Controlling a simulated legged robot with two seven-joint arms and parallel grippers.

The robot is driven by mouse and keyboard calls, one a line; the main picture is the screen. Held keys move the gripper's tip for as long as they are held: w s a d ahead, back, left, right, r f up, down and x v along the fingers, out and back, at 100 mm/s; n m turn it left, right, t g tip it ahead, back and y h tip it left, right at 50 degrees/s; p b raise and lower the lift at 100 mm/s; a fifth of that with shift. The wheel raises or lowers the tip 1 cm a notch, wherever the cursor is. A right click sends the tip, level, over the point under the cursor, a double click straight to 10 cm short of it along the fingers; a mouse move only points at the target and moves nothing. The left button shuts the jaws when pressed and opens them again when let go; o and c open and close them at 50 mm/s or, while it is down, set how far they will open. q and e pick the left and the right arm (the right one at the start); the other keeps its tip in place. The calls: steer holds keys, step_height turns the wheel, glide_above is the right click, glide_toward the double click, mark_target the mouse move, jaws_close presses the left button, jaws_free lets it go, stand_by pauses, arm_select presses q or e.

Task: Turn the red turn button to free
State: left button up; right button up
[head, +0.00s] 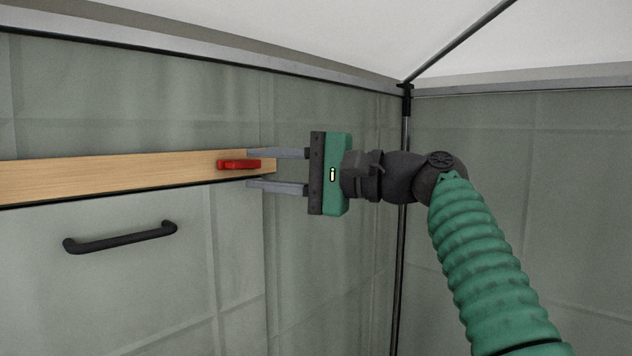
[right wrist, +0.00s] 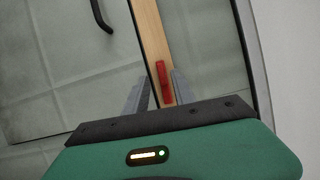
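The red turn button (head: 238,164) lies level along the right end of the wooden rail (head: 110,178) in the head view. It also shows in the right wrist view (right wrist: 163,80), between the fingers' lines. My right gripper (head: 248,169) comes in from the right with its fingers spread, one above and one below the button's right end. The fingers look apart from the button; whether the tips touch the rail I cannot tell. In the right wrist view the open gripper (right wrist: 160,86) has a finger on each side of the button. My left gripper is not in view.
Below the rail is a grey-green panel (head: 150,290) with a black bar handle (head: 120,237). A dark tent pole (head: 401,260) stands in the corner behind my right arm. Fabric walls enclose the place, and the space below my right gripper looks clear.

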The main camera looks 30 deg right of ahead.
steer(key=b+v, duration=0.2)
steer(key=v, duration=1.2)
steer(key=shift+w+d, duration=0.2)
steer(key=shift+a+f, duration=0.1)
steer(key=shift+a, duration=0.15)
